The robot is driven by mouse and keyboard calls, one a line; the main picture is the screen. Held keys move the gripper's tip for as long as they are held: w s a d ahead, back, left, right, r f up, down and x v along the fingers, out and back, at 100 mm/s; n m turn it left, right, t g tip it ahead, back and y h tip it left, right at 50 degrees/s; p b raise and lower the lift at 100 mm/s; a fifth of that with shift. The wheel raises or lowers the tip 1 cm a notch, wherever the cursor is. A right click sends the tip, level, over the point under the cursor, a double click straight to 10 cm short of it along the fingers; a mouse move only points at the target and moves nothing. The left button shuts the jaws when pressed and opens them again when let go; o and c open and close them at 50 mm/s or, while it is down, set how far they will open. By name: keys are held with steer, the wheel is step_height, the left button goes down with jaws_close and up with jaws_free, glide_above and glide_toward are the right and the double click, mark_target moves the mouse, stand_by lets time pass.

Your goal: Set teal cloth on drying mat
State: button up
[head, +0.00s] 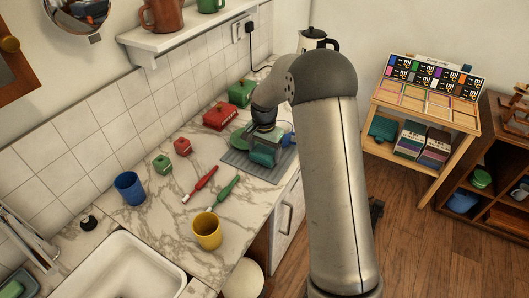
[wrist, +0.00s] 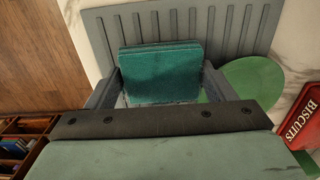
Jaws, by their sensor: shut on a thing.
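My gripper (wrist: 160,88) is shut on the teal cloth (wrist: 160,65), a folded block between the two fingers in the wrist view. The cloth also shows in the head view (head: 264,156), low over the grey ribbed drying mat (head: 238,167) on the counter. In the wrist view the mat (wrist: 110,25) lies behind and below the cloth. I cannot tell whether the cloth touches the mat. My arm hides part of the mat's right side in the head view.
A green plate (wrist: 255,77) lies beside the mat, near a red biscuits tin (head: 220,116) and a green tin (head: 242,92). Red (head: 200,183) and green (head: 223,193) handled tools, a yellow mug (head: 207,231) and a blue cup (head: 130,188) stand or lie toward the sink (head: 120,270).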

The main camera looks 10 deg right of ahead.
steer(key=shift+f, duration=0.65)
steer(key=shift+f, duration=0.15)
steer(key=o, duration=0.7)
